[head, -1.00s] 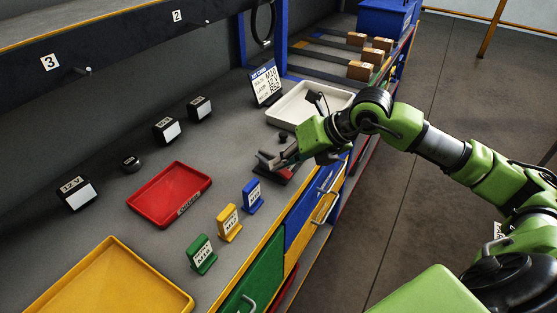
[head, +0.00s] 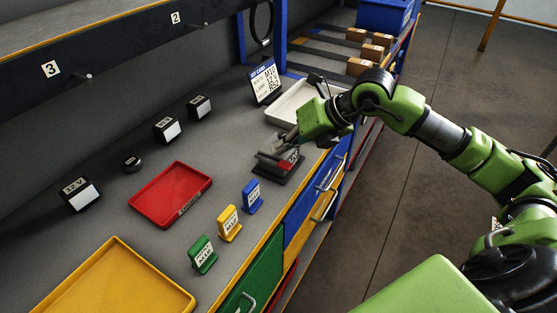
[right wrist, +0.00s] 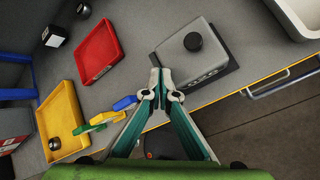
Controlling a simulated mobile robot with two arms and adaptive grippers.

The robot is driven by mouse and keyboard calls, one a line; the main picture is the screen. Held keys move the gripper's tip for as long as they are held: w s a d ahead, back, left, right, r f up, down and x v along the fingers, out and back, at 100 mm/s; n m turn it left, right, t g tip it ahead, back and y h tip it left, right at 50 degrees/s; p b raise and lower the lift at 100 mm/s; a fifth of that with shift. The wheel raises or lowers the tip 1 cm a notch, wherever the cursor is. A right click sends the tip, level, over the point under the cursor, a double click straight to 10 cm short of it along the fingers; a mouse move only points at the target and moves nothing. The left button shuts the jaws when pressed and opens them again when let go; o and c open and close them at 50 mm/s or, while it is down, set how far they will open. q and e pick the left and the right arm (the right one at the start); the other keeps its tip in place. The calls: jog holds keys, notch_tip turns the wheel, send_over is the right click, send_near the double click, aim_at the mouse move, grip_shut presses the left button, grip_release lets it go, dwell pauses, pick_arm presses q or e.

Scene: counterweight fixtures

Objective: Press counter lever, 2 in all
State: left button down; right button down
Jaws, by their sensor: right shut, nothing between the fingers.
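The counter device (head: 278,168) sits near the front edge of the bench, a dark base with a grey body and a red part. In the right wrist view the grey counter body (right wrist: 193,62) shows from above, with a round black knob (right wrist: 193,41) on top. My right gripper (right wrist: 160,78) is shut and empty; its fingertips show in front of the near left side of the counter body. In the head view my right gripper (head: 287,139) is at the counter's far side and partly hides it. I cannot tell whether it touches. My left gripper is not in view.
A white tray (head: 276,118) stands behind the counter. A red tray (head: 143,205) and a yellow tray (head: 112,242) lie to the left. Green (head: 203,255), yellow (head: 229,223) and blue (head: 252,196) label stands line the front edge. Bare bench lies between the red tray and the counter.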

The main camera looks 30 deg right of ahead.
aim_at(280, 160)
jog(key=shift+w+a+r+p, duration=0.1)
jog(key=shift+r+p, duration=0.75)
jog(key=shift+r, duration=0.45)
jog(key=shift+a+r+p, duration=0.1)
jog(key=shift+r+p, duration=0.75)
jog(key=shift+r, duration=0.4)
jog(key=shift+d, duration=0.1)
